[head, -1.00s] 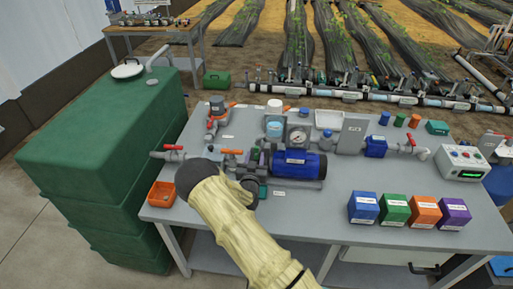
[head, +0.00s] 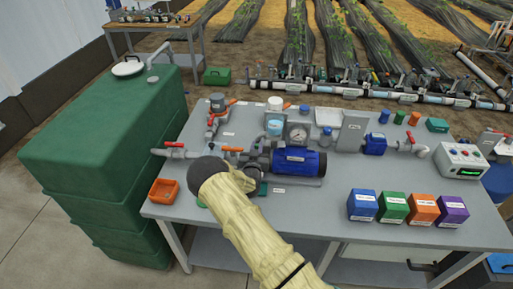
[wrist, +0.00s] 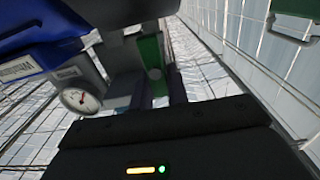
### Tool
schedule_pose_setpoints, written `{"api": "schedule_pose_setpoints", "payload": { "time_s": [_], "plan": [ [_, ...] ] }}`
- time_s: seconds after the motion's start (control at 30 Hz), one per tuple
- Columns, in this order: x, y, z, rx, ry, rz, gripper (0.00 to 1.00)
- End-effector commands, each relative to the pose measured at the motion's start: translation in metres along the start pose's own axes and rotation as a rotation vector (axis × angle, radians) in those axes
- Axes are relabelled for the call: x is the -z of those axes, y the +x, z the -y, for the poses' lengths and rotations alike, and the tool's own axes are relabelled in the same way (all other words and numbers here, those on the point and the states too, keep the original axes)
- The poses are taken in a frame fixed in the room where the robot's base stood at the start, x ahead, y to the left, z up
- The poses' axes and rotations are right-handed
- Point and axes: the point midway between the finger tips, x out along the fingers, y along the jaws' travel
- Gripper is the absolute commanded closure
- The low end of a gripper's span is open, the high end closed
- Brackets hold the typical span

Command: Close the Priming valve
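Several valves stand on the grey skid table; their labels are too small to read, so I cannot tell which is the Priming valve. An orange-handled valve (head: 231,149) sits just left of the pump, beside the dark end of my arm. A red-handled valve (head: 174,145) is on the pipe at the green tank. Another red-handled valve (head: 211,119) stands further back, and one more (head: 417,148) is at the right. My gripper's dark body (wrist: 165,145) fills the bottom of the wrist view.
The blue pump motor (head: 298,162) and a pressure gauge (head: 298,131) are right of my arm. An orange bin (head: 164,191) lies at the table's left edge. Blue, green, orange and purple boxes (head: 393,207) line the front right. The table between pump and boxes is clear.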

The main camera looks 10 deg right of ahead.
Motion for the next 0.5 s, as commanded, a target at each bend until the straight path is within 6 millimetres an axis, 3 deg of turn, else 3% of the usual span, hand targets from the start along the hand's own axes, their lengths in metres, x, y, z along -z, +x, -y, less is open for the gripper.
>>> {"api": "schedule_pose_setpoints", "payload": {
  "time_s": [0.5],
  "plan": [
    [-0.0025,0.0000,-0.0018,0.000,0.110,-0.001,1.00]
  ]
}}
